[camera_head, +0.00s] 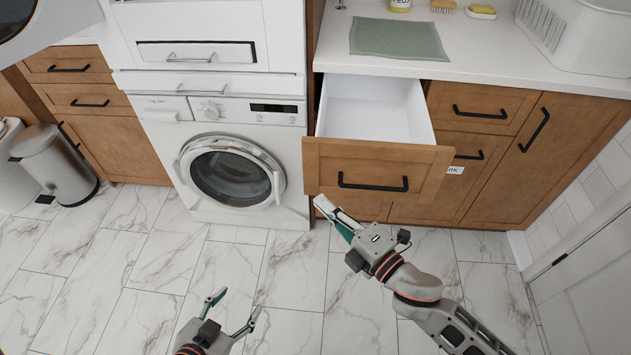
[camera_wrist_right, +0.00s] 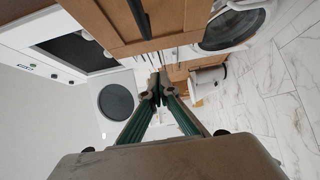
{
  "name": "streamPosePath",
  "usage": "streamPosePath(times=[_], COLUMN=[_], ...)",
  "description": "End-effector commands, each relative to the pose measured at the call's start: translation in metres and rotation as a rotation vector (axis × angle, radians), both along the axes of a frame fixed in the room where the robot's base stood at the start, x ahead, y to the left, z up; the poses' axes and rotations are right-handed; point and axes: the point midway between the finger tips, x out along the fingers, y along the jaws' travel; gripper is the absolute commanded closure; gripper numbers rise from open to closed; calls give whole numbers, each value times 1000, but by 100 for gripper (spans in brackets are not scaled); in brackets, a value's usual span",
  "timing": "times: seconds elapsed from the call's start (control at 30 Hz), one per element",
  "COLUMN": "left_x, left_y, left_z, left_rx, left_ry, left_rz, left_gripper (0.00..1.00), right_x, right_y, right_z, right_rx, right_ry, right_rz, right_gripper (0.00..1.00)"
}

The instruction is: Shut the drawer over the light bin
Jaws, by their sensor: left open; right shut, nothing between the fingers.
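The wooden drawer (camera_head: 375,172) with a black bar handle stands pulled out under the counter, right of the washing machine. Its white inside (camera_head: 373,108) looks empty. My right gripper (camera_head: 322,206) is shut and empty, just below the lower left corner of the drawer front; I cannot tell if they touch. In the right wrist view the closed fingers (camera_wrist_right: 157,86) show close to a wooden front with a black handle (camera_wrist_right: 138,18). My left gripper (camera_head: 231,301) is open and empty, low over the floor. No light bin label shows; the drawer front hides what is beneath it.
A white washing machine (camera_head: 232,170) stands left of the drawer. A cabinet at right carries a partly hidden label ending in "RK" (camera_head: 455,170). A green cloth (camera_head: 398,39) and a white basket (camera_head: 580,35) lie on the counter. The marble floor in front is clear.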

Motion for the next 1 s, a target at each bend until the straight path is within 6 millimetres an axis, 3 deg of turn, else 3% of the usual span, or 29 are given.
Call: streamPosePath(times=[0.2, 0.43, 1.0], left_x=[-5, -7, -5], left_y=[1, 2, 2], left_z=[-7, -12, -8], left_rx=[2, 8, 8], left_ry=[12, 20, 11], left_rz=[0, -1, -1], left_gripper=[41, 41, 41], right_x=[30, 59, 68], right_y=[31, 27, 26], right_z=[-1, -2, -1], right_rx=[2, 1, 2], right_ry=[2, 4, 4], right_rz=[1, 0, -1], right_gripper=[100, 100, 100])
